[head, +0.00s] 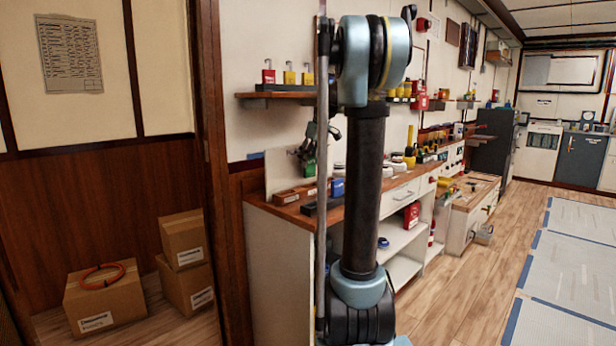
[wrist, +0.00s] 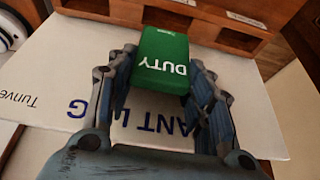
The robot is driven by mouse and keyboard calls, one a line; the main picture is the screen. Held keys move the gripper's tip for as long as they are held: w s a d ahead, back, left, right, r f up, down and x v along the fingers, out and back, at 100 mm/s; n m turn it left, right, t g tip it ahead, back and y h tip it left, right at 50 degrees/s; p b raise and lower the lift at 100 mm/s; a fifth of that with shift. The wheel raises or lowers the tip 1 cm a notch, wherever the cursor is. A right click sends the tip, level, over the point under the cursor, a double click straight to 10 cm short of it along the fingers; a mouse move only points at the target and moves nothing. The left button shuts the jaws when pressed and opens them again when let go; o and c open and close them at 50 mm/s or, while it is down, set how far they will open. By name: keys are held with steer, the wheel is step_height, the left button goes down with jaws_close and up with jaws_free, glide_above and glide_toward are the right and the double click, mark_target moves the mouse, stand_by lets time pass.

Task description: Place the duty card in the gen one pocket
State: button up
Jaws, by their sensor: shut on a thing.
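The green duty card (wrist: 162,62), with white "DUTY" lettering upside down in the wrist view, is held between the two fingers of my gripper (wrist: 163,68). In the head view the card (head: 309,170) shows as a small green block below my gripper (head: 308,152), above the left end of the workbench. A wooden holder with labelled compartments (wrist: 200,30) lies just beyond the card in the wrist view. It also shows on the bench in the head view (head: 289,197). Its labels are too small or cut off to read, so I cannot tell which pocket is gen one.
A white board with "ANT LOG" lettering (wrist: 60,70) lies behind the fingers in the wrist view. A shelf with padlocks (head: 278,95) is above. Cardboard boxes (head: 105,300) stand on the floor at left.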

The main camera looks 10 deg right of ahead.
mark_target(311, 168)
step_height(311, 168, down, 6)
steer(key=shift+r, duration=0.25)
steer(key=shift+w+f, duration=0.1)
steer(key=shift+f, duration=0.35)
steer(key=o, duration=1.1)
steer(key=shift+c, duration=0.2)
steer(key=v, duration=1.2)
